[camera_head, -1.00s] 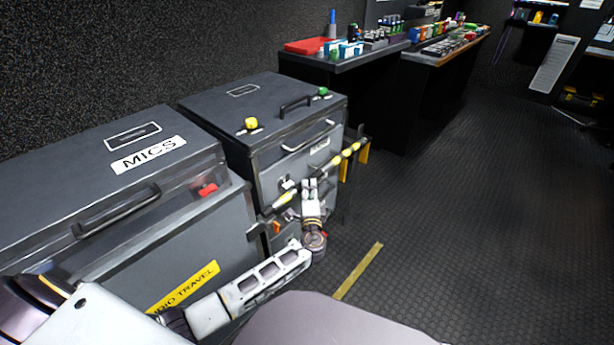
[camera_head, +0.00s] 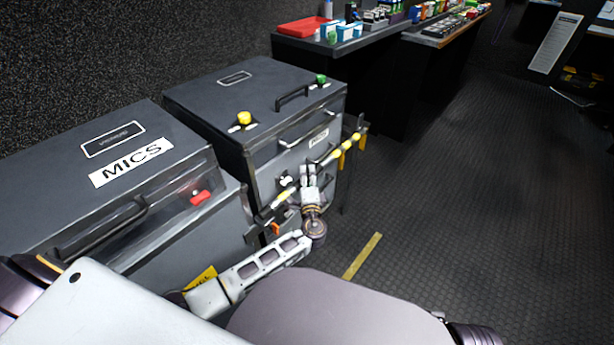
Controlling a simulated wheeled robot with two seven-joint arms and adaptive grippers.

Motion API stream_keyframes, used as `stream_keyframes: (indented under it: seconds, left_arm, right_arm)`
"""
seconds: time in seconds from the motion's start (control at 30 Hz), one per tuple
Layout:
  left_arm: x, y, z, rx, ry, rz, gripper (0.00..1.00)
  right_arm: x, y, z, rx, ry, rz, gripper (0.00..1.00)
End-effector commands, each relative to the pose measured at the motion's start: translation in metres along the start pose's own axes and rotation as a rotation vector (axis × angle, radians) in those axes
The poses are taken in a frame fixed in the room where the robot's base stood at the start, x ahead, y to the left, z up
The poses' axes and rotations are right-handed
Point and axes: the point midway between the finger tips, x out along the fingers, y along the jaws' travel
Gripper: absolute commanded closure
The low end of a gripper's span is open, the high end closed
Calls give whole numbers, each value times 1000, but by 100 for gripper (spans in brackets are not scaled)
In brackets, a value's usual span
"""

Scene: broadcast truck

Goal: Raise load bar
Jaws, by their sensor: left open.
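The load bar (camera_head: 345,145), dark with yellow bands, runs slantwise across the front of the rear grey case (camera_head: 200,100). Its near end is low, by the gap between the two cases. Its far end is at a dark upright post by the case's right side. My left gripper (camera_head: 308,172) is open at the middle of the bar, in front of the case, and hides part of the bar. I cannot tell whether the fingers touch it. My right gripper is out of view.
The grey MICS case (camera_head: 70,190) with a red latch stands at the left. Counters (camera_head: 345,50) with small gear line the back. A yellow floor stripe (camera_head: 362,256) lies right of my forearm. The dark ribbed floor to the right is mostly clear.

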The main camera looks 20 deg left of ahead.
Motion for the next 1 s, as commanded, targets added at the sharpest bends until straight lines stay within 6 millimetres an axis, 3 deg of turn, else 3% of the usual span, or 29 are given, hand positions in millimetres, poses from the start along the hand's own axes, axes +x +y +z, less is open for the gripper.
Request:
stream_keyframes:
  seconds: [0.17,0.5,1.0]
  left_arm:
    - [0,0,0,0,0,0,57]
    - [0,0,0,0,0,1,100]
    - [0,-7,0,10,0,10,100]
  right_arm:
    - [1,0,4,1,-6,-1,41]
    - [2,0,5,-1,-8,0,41]
    - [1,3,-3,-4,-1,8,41]
